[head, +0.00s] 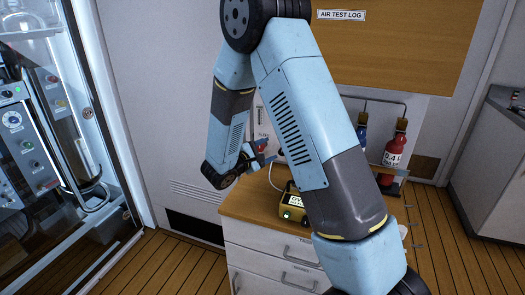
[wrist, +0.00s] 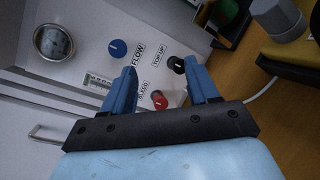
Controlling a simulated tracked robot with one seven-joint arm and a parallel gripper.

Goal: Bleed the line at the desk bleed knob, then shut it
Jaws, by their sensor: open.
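The red bleed knob (wrist: 158,101) is on a pale panel (wrist: 92,50), beside a label reading BLEED. It has a white mark on its face. My gripper (wrist: 160,72) is open, and in the wrist view the knob shows between its two blue fingers. I cannot tell how far the knob is from the fingers, but neither visibly grips it. In the head view my gripper (head: 263,157) is by the panel above the desk (head: 238,208), and my arm hides much of the panel. A blue FLOW knob (wrist: 118,48) and a black TOP UP knob (wrist: 177,65) are nearby.
A round gauge (wrist: 55,42) and a small scale (wrist: 99,82) are on the panel. A yellow device (head: 292,206) with a white cable stands on the desk. A glass-fronted cabinet (head: 60,130) is at the left.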

